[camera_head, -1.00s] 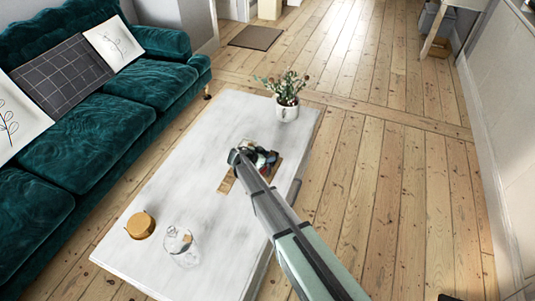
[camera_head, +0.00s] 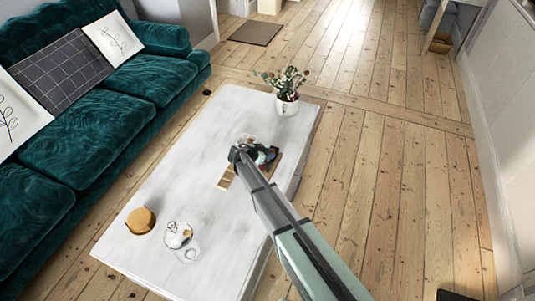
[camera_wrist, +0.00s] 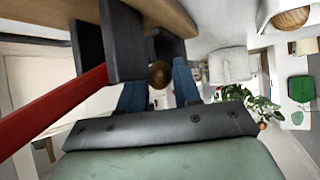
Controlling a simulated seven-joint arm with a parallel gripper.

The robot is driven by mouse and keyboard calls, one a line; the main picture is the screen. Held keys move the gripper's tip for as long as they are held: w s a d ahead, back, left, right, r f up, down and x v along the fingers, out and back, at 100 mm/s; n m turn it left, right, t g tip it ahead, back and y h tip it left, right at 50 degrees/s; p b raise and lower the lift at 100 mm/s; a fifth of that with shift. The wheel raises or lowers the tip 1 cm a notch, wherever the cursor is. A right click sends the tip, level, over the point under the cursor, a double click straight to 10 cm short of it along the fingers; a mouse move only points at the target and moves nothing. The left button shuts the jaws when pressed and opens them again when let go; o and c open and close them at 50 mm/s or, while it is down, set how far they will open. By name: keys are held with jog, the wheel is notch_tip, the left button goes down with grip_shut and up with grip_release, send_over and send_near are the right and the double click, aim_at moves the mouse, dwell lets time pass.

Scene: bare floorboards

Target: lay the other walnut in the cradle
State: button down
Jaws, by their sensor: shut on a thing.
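My gripper (camera_wrist: 160,92) shows in the wrist view with its blue fingers on either side of a brown walnut (camera_wrist: 160,73), shut on it. A second brown, grooved walnut (camera_wrist: 292,18) rests in a white holder at the top right corner of that view. I cannot tell for certain whether that holder is the cradle. In the head view my gripper (camera_head: 240,153) is over the middle of the white table, above a wooden board (camera_head: 226,178). My arm and gripper hide most of what stands there, and the held walnut cannot be made out in that view.
The white table (camera_head: 160,205) bears a potted plant (camera_head: 287,103) at its far end. A round tan container (camera_head: 140,220) and a clear glass item (camera_head: 178,236) stand near its front left. A red bar (camera_wrist: 50,112) crosses the left of the wrist view. A green sofa (camera_head: 90,125) lies left.

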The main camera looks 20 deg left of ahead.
jog(key=shift+s+f, duration=0.1)
jog(key=shift+f, duration=0.15)
jog(key=c, duration=0.9)
grip_release()
jog(key=shift+o, duration=0.9)
jog(key=shift+s+d, duration=0.1)
jog(key=shift+d, duration=0.05)
notch_tip(320, 180, up, 7)
jog(key=shift+w+r, duration=0.15)
jog(key=shift+w, duration=0.05)
